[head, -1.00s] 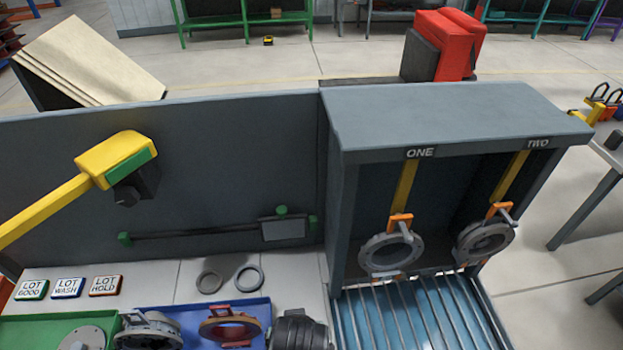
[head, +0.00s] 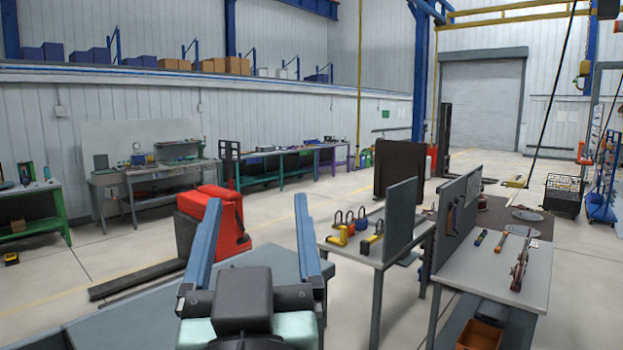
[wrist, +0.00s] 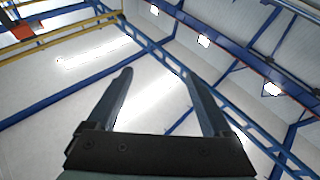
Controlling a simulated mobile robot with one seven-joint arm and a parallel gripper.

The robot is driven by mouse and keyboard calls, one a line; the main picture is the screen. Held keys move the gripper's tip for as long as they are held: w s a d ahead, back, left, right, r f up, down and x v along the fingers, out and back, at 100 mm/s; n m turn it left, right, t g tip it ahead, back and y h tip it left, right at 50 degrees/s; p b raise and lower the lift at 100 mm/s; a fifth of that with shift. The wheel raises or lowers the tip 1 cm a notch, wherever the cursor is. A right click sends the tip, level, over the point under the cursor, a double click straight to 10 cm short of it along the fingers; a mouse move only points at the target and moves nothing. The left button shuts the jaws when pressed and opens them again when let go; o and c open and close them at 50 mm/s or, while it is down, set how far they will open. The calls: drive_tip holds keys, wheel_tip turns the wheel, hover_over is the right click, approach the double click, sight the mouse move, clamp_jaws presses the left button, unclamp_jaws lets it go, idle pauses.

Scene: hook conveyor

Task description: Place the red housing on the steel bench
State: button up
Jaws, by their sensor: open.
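My gripper (head: 258,198) is raised at the bottom centre of the head view, its two blue fingers pointing up and spread apart with nothing between them. In the wrist view my gripper (wrist: 157,74) is also open and empty against the ceiling. I see no part in the views now that I can identify as the red housing. A grey-topped bench (head: 525,285) stands at the right front and a grey metal workbench (head: 132,178) stands by the far wall. I cannot tell which is the steel bench.
A red pallet truck (head: 220,225) stands behind my gripper. A table with padlocks (head: 345,255) stands right of it. The grey top of the conveyor booth (head: 150,315) lies low and left. Open floor (head: 75,265) shows at the left.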

drive_tip(key=s+d+r+m+t+h, duration=0.2)
drive_tip(key=s+d+r+t+h, duration=0.1)
drive_tip(key=s+r, duration=0.5)
wheel_tip(320, 180, up, 3)
drive_tip(key=shift+d+r+t, duration=0.1)
drive_tip(key=shift+d+t, duration=0.8)
drive_tip(key=shift+d, duration=0.25)
wheel_tip(320, 180, down, 9)
drive_tip(key=b, duration=0.8)
drive_tip(key=shift+b, duration=0.3)
drive_tip(key=shift+w+a, duration=0.1)
drive_tip(key=shift+a, duration=0.05)
